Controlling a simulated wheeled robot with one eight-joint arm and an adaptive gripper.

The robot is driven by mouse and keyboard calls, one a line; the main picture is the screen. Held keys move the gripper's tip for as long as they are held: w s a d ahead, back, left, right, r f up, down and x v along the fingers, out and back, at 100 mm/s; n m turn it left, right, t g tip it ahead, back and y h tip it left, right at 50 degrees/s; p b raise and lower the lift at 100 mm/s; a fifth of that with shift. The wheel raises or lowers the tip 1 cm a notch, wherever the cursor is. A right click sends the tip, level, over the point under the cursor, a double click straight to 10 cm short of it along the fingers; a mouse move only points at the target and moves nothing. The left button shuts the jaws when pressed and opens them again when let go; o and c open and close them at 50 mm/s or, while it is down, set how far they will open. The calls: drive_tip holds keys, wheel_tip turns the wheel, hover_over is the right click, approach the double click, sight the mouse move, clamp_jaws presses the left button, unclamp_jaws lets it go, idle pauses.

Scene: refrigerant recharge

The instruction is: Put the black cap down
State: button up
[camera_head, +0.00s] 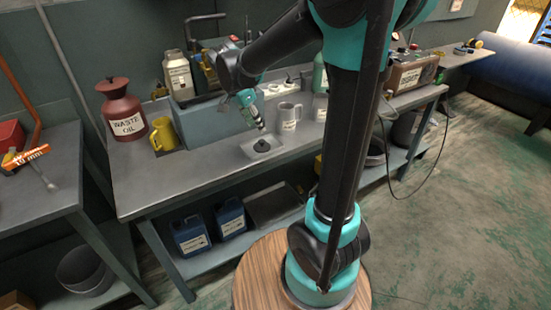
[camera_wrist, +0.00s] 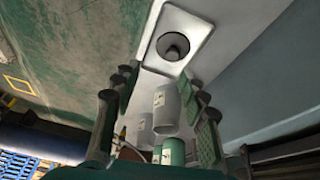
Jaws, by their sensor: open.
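The black cap (camera_head: 262,145) rests on a small pale tray (camera_head: 247,151) on the grey workbench. In the wrist view the cap (camera_wrist: 173,47) looks like a dark disc with a raised knob, inside the tray's light rim (camera_wrist: 196,22). My gripper (camera_head: 260,126) is just above the cap in the head view. In the wrist view its fingers (camera_wrist: 163,88) are spread wide with nothing between them, and the cap lies beyond the tips, apart from them.
A grey labelled mug (camera_head: 288,116) stands right of the tray, close to my gripper. A yellow jug (camera_head: 163,134) and a red waste oil can (camera_head: 123,112) stand at the left. The bench front left of the tray (camera_head: 180,178) is clear.

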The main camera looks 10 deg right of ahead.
drive_tip(key=s+d+f+n+t+y, duration=0.1)
drive_tip(key=s+d+f+n, duration=0.2)
drive_tip(key=s+f+n, duration=0.3)
drive_tip(key=s+d+f+n+t+y, duration=0.1)
drive_tip(key=s+d+f+n, duration=0.3)
drive_tip(key=s, duration=0.8)
drive_tip(key=shift+s+f+n+t+y, duration=0.15)
drive_tip(key=shift+f+n+t+y, duration=0.15)
drive_tip(key=shift+f+n+y, duration=0.75)
drive_tip(key=shift+r+h, duration=0.2)
drive_tip(key=shift+h, duration=0.05)
